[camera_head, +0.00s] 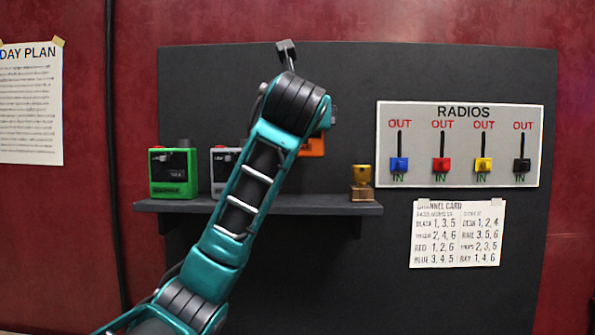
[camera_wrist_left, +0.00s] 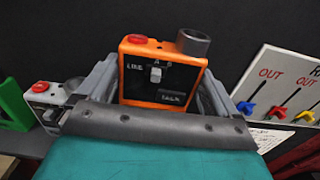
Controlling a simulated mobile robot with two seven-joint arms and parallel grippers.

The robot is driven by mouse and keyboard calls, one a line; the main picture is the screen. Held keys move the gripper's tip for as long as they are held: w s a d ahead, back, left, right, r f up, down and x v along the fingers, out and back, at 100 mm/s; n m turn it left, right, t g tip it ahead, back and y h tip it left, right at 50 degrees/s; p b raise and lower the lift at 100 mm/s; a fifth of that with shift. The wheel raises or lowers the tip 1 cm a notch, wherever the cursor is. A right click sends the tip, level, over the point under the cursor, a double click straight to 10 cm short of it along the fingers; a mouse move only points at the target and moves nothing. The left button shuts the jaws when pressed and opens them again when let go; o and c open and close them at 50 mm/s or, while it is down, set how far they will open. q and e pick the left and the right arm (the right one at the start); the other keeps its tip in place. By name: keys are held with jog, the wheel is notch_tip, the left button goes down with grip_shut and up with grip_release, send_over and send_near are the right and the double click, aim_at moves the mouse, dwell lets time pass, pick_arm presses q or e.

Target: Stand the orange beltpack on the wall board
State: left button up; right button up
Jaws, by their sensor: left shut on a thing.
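The orange beltpack (camera_wrist_left: 163,80) is between the fingers of my left gripper (camera_wrist_left: 160,88), which is shut on it. In the left wrist view its face shows a switch, a red button on top and a grey cylinder at its top right. In the head view only an orange part (camera_head: 313,147) shows beside my left arm, which hides the rest and most of the gripper. It appears above the shelf (camera_head: 285,205), in front of the dark wall board (camera_head: 450,75); I cannot tell whether it touches either. My right gripper is not in view.
On the shelf stand a green beltpack (camera_head: 173,174), a pale grey beltpack (camera_head: 222,165) partly behind my arm, and a small yellow object (camera_head: 362,176) on a wooden block. A radios panel (camera_head: 459,112) with several coloured sliders and a channel card (camera_head: 457,233) are at right.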

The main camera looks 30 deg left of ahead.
pick_arm(q)
notch_tip(320, 180, down, 8)
jog(key=shift+b, duration=0.55)
jog(key=o, duration=0.9)
jog(key=shift+f, duration=0.1)
jog(key=shift+s+d, duration=0.2)
jog(key=shift+s, duration=0.1)
jog(key=v, duration=1.1)
jog(key=shift+s, duration=0.2)
